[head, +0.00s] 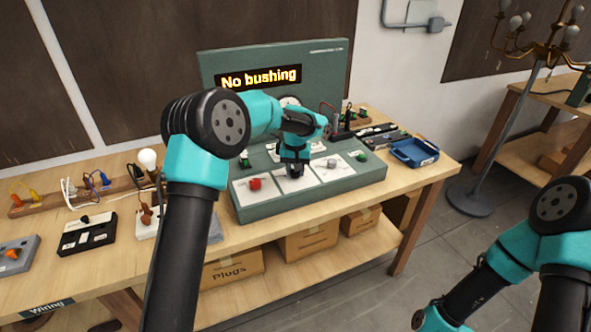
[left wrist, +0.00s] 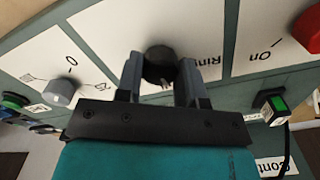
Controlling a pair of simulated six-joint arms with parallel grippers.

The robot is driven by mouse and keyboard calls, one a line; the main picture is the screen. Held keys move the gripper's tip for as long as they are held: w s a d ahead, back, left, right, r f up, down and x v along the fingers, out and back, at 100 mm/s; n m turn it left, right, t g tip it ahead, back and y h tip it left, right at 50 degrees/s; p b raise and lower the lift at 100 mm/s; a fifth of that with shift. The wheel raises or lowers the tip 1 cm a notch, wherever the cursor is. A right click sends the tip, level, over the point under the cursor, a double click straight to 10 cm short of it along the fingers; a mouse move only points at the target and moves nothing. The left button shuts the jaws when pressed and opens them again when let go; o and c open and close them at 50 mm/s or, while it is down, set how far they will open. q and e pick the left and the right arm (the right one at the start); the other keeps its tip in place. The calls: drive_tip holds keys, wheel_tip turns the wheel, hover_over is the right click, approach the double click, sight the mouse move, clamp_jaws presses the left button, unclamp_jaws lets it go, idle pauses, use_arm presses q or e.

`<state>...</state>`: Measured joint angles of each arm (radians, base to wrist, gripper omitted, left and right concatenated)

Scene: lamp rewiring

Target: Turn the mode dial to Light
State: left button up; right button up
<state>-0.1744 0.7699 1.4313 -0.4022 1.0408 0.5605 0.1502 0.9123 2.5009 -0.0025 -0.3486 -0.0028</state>
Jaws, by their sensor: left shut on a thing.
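A green test panel (head: 312,193) stands on the wooden bench, with white plates on its sloping front. My left gripper (head: 293,172) is over the middle plate. In the left wrist view my left gripper (left wrist: 162,82) has its two fingers shut on a round black dial (left wrist: 160,60), one finger on each side. The plate beside the dial carries upside-down lettering that begins "Rin"; the rest is hidden or too small to read. Which mark the dial points to cannot be told. My right arm shows at the lower right, but its gripper is out of frame.
A red knob (head: 255,183) is left of the dial, a grey knob (head: 332,163) and green button (head: 362,156) right. A blue tray (head: 414,152) stands at the bench's right end; a lit-looking bulb (head: 147,158) is at left.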

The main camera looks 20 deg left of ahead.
use_arm(q)
drive_tip(key=m, duration=1.3)
drive_tip(key=shift+m, duration=0.4)
drive_tip(key=o, duration=0.9)
wheel_tip(320, 180, up, 18)
drive_tip(key=shift+f, duration=0.25)
drive_tip(key=shift+f, duration=0.1)
idle(0.4)
